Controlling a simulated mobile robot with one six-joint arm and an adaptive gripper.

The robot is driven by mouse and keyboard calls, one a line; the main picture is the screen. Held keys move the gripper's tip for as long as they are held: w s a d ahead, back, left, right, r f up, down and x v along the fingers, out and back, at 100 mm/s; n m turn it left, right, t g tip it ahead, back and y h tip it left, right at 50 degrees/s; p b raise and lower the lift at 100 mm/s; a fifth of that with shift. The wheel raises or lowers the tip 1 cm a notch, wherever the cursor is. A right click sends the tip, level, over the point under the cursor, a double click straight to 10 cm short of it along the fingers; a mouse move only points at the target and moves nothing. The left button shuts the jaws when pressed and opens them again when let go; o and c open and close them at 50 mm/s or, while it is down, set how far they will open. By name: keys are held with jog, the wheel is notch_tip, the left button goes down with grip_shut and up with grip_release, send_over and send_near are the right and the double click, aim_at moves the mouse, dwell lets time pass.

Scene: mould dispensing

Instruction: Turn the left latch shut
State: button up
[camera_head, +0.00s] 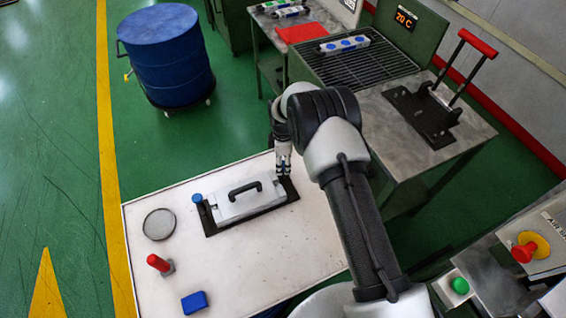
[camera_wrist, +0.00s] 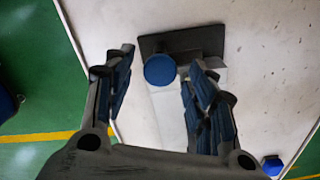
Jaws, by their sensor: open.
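The mould is a pale grey block (camera_head: 237,203) with a black handle, lying on a black base plate (camera_head: 282,200) on the white table. The left latch (camera_head: 197,198), with a round blue top, stands at the mould's left end; how far it is turned is too small to tell. My gripper (camera_head: 284,173) is over the mould's right end, away from the left latch. In the wrist view its open fingers (camera_wrist: 155,85) stand either side of another round blue knob (camera_wrist: 160,70), seemingly the right-end latch. I cannot tell whether they touch it.
On the table (camera_head: 310,260) are a round grey dish (camera_head: 159,224), a red-handled tool (camera_head: 159,264) and a blue block (camera_head: 195,303). A blue drum (camera_head: 167,60) stands on the floor behind. A side bench (camera_head: 465,127) is at right. The table's front right is clear.

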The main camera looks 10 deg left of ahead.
jog(key=shift+f, duration=0.35)
jog(key=shift+c, duration=0.2)
jog(key=c, duration=1)
jog(key=shift+m+b, duration=0.3)
jog(key=shift+b, duration=0.05)
jog(key=shift+c, duration=0.2)
jog(key=m+b, duration=0.2)
jog(key=m, duration=0.1)
jog(key=shift+f+m+b, duration=0.1)
jog(key=shift+m+b, duration=0.2)
jog(key=m+b, duration=0.2)
jog(key=m, duration=0.2)
jog(key=shift+m, duration=0.3)
jog(key=m+b, duration=0.1)
jog(key=m, duration=0.3)
jog(key=shift+m+b, duration=0.5)
jog(key=shift+m, duration=2)
